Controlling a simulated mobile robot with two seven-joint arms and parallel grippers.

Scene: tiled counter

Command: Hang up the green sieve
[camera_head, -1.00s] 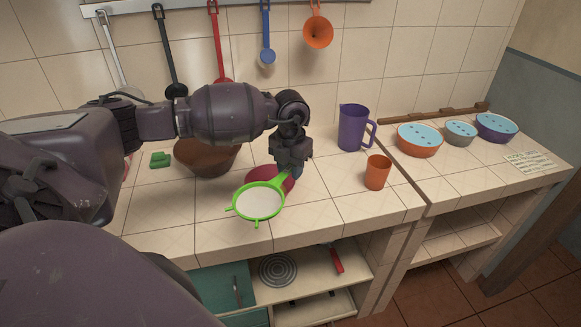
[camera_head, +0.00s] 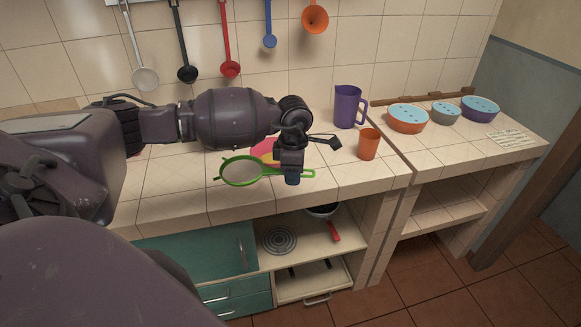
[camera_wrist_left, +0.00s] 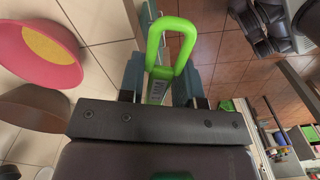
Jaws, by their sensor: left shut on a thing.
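The green sieve (camera_head: 240,171) is in the head view, above the front of the tiled counter. Its round mesh bowl points left and its handle runs right. My left gripper (camera_head: 291,172) is shut on the handle. In the left wrist view the looped end of the sieve's handle (camera_wrist_left: 172,28) sticks out past the fingers of my left gripper (camera_wrist_left: 160,85). The sieve's bowl is not seen in that view. My right gripper is not in view.
A white ladle (camera_head: 145,78), black utensil (camera_head: 187,73), red utensil (camera_head: 230,69), blue utensil (camera_head: 270,40) and orange funnel (camera_head: 315,18) hang on the wall. A pink bowl (camera_head: 265,150), purple jug (camera_head: 348,108) and orange cup (camera_head: 369,146) stand on the counter. Lidded bowls (camera_head: 407,118) stand right.

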